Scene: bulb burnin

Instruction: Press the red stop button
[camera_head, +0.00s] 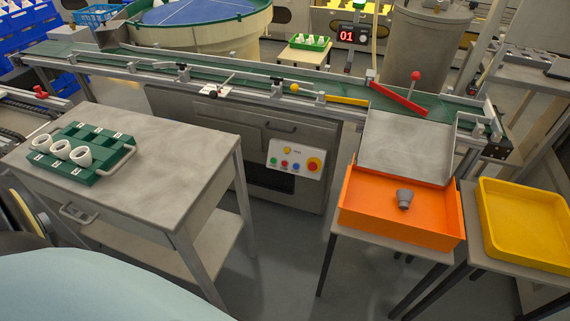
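A white control panel (295,160) is on the front of the grey cabinet below the conveyor, near the middle of the view. At its right side is a large red button (313,165) on a yellow surround. A smaller red button, a blue one and a green one sit in a row to its left, with a yellow one above. I cannot tell from labels which red one is the stop button. Neither of my grippers is in view, and nothing touches the panel.
A table with a green rack (82,150) holding white pieces stands at left. An orange tray (400,222) with a grey part (404,199) and a yellow tray (525,224) stand at right. Floor shows between the tables. A red-knobbed lever (416,76) is on the conveyor (230,75).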

